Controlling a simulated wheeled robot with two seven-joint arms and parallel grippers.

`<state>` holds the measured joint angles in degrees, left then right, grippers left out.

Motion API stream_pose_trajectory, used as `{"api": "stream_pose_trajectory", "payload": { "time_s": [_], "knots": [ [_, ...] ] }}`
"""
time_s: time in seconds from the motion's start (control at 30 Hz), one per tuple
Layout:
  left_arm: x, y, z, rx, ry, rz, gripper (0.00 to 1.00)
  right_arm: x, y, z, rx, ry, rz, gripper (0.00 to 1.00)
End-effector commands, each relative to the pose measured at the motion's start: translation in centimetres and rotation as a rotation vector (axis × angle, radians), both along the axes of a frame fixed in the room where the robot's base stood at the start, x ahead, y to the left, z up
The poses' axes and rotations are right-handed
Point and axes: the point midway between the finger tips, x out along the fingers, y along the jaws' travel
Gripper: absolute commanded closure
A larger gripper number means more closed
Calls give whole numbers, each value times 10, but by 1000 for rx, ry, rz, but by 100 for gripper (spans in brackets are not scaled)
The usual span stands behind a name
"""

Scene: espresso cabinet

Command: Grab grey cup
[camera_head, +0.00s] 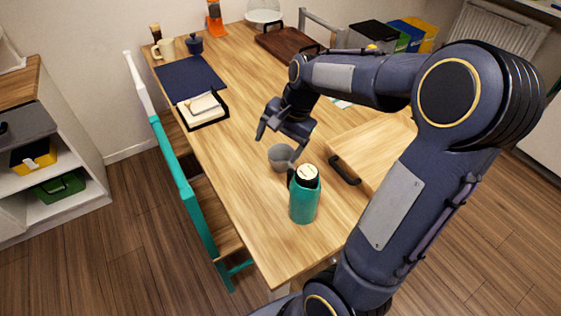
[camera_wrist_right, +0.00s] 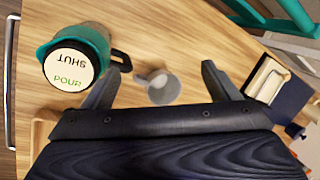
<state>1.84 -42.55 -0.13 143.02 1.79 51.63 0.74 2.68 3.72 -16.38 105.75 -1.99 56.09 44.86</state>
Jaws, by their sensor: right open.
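The grey cup (camera_head: 281,158) stands on the wooden table behind the teal bottle, partly hidden by my right gripper's finger in the head view. In the right wrist view the cup (camera_wrist_right: 163,88) sits between my open fingers, farther out than their tips. My right gripper (camera_head: 278,144) is open and empty, just above and beside the cup in the head view. It also shows in the right wrist view (camera_wrist_right: 165,75). I cannot tell if a finger touches the cup. My left gripper is out of view.
The teal bottle (camera_head: 304,199) stands close in front of the cup; it also shows in the wrist view (camera_wrist_right: 75,45). A wooden board with a black handle (camera_head: 345,171) lies to the right. A tray with a pale block (camera_head: 203,109) lies farther back. A teal chair (camera_head: 184,180) flanks the table.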

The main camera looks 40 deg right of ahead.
Motion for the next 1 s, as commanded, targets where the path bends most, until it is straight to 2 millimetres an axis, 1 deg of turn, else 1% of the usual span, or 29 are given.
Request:
{"api": "stream_pose_trajectory", "payload": {
  "time_s": [0.03, 0.1, 0.2, 0.3, 0.4, 0.53, 0.87, 1.0],
  "knots": [
    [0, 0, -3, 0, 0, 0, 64, 16, -13, -17, -10, 55, -76, 18],
    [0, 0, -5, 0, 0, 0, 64, 34, -30, -36, -29, 116, -186, 18],
    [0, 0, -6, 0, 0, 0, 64, 56, -51, -61, -66, 186, -321, 18],
    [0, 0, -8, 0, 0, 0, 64, 71, -66, -82, -103, 235, -424, 18],
    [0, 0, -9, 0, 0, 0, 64, 81, -76, -96, -131, 262, -493, 18],
    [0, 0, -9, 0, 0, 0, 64, 86, -82, -106, -149, 279, -537, 18],
    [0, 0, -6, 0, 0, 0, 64, 85, -83, -142, -151, 282, -543, 18],
    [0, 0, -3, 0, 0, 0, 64, 83, -83, -164, -152, 283, -543, 18]
  ]
}}
